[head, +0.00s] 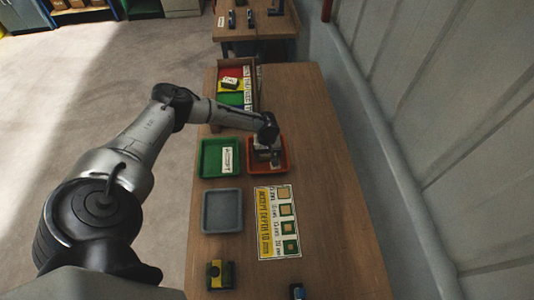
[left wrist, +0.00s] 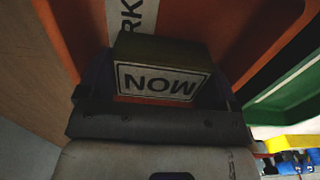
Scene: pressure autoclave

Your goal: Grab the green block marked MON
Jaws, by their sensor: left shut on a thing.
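My left gripper (head: 270,157) is over the red tray (head: 287,152) in the head view, reaching down into it. In the left wrist view, the fingers (left wrist: 158,82) are shut on a dark olive-green block (left wrist: 158,50). Its white label reads like NOW from this side, which is MON turned upside down. The red tray (left wrist: 225,25) lies behind and around the block there. In the head view the gripper mostly hides the block. I cannot tell whether the block touches the tray floor. My right gripper is not in view.
A green tray (head: 204,157) with a white label stands left of the red tray. A grey tray (head: 222,229) and a printed depth chart (head: 265,238) lie nearer. A bin with coloured compartments (head: 255,72) stands behind.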

